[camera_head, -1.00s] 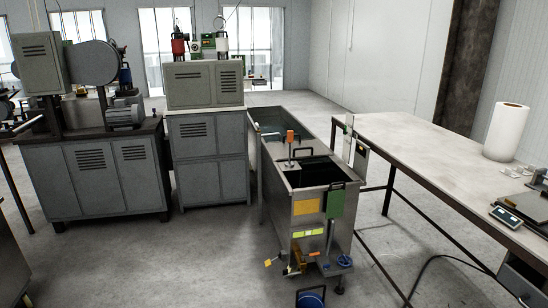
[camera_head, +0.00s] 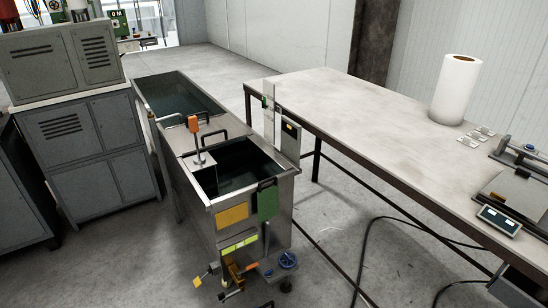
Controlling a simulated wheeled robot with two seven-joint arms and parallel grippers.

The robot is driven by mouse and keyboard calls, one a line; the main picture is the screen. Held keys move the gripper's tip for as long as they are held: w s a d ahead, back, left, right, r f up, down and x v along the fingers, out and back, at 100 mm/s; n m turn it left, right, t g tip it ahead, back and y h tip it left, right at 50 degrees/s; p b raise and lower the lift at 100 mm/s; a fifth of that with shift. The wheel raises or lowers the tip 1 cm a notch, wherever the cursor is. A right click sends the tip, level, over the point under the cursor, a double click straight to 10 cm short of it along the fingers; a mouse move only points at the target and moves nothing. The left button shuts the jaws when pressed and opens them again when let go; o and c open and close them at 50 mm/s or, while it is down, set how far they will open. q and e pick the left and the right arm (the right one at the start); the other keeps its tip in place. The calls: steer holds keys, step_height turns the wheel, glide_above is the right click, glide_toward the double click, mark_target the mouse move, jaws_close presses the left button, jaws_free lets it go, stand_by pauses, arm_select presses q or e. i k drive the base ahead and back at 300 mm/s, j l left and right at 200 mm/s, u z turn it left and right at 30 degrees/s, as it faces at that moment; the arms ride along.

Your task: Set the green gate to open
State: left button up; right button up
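The green gate (camera_head: 267,202) is a flat green plate at the near right corner of a metal tank (camera_head: 205,222). A black handle (camera_head: 266,183) sits at its top edge. The plate stands upright and partly covers the tank's end face. Whether it is raised or lowered cannot be told for sure. Neither of my grippers is in view.
Dark liquid shows in the tank. An orange-topped post (camera_head: 195,140) stands on it. A yellow-tagged valve (camera_head: 205,276) and a blue handwheel (camera_head: 288,260) sit low at its near end. A long table (camera_head: 345,115) stands right, grey cabinets (camera_head: 100,150) left. A dark cable crosses the floor.

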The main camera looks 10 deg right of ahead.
mark_target(268, 199)
steer(key=i+l+u, duration=0.2)
steer(key=i, duration=0.35)
steer(key=i+l+u, duration=0.2)
steer(key=i, duration=0.3)
